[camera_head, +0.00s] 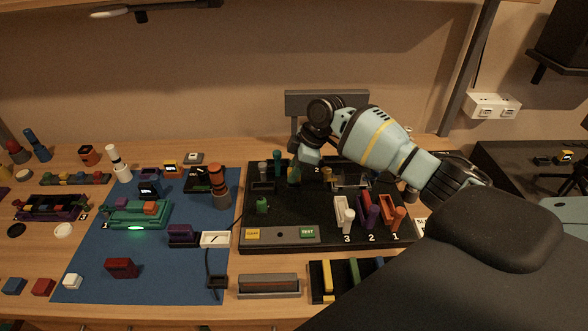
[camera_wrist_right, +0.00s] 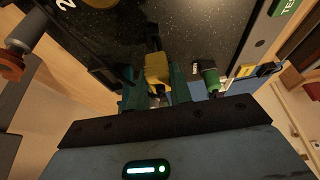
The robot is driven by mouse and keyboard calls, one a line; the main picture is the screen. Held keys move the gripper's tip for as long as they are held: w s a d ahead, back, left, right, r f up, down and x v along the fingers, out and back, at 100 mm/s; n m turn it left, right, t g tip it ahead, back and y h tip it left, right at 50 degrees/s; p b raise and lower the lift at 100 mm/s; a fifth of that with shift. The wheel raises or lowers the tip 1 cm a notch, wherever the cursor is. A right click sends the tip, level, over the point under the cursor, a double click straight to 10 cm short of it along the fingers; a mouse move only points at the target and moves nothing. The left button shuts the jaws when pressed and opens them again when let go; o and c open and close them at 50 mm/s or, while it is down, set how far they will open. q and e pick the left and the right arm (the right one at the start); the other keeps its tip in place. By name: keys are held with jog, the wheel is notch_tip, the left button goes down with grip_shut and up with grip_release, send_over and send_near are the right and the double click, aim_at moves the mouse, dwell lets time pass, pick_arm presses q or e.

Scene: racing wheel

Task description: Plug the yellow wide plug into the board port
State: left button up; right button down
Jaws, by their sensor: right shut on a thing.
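The yellow plug (camera_wrist_right: 157,68) is in the right wrist view, between the teal fingers of my right gripper (camera_wrist_right: 158,88), which is shut on it. In the head view my right gripper (camera_head: 300,172) is low over the back middle of the black board (camera_head: 290,222), and only a small bit of yellow shows there. I cannot tell whether the plug touches the board or sits in a port. The port under it is hidden. My left gripper is not in view.
A green plug (camera_head: 262,205) stands on the board, close beside the gripper; it also shows in the right wrist view (camera_wrist_right: 210,76). White, purple and red slotted holders (camera_head: 387,206) stand at the board's right. A blue mat (camera_head: 190,272) with modules lies left.

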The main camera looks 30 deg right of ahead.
jog(key=shift+f+b, duration=0.3)
jog(key=shift+f, duration=0.8)
jog(key=c, duration=1.2)
grip_release()
jog(key=shift+o, duration=0.2)
jog(key=v, duration=0.7)
jog(key=shift+r, duration=0.4)
jog(key=shift+s, duration=0.1)
